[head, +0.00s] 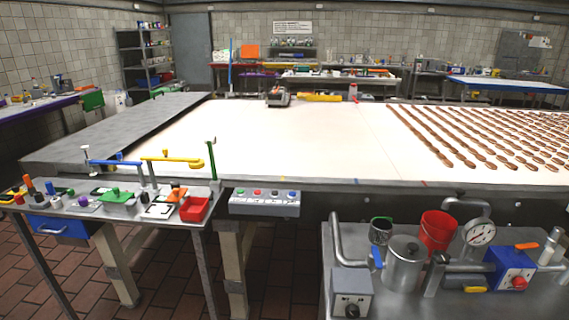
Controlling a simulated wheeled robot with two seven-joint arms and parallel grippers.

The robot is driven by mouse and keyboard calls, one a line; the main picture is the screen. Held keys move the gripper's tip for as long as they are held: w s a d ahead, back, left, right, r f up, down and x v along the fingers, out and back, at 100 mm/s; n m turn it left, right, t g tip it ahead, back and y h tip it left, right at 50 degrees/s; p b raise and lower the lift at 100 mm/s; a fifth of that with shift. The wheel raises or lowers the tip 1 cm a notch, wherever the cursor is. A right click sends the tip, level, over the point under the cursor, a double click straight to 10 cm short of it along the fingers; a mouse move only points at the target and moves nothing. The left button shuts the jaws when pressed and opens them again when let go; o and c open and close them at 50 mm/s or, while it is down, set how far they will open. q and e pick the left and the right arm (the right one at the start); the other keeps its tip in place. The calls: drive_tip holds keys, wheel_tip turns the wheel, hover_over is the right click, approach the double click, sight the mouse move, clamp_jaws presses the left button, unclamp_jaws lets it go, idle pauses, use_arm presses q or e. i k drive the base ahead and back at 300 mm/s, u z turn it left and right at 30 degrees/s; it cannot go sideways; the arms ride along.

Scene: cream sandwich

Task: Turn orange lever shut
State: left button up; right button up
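An orange lever (527,246) lies roughly level on top of a blue box (508,266) at the lower right. The box has a red knob (519,283) on its front and joins metal pipework. Whether the lever stands open or shut is hard to tell at this size. A smaller orange piece (177,194) also shows on the left side table. Neither of my grippers is in view.
The blue box shares a metal cart (395,305) with a steel pot (404,262), a red bucket (437,231), a round gauge (480,233) and a blue-handled pipe. A long white table (300,150) lies behind. Tiled floor is open at lower left.

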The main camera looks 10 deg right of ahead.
sight(521, 247)
drive_tip(key=z, duration=1.9)
drive_tip(key=k, duration=0.1)
drive_tip(key=z, duration=0.15)
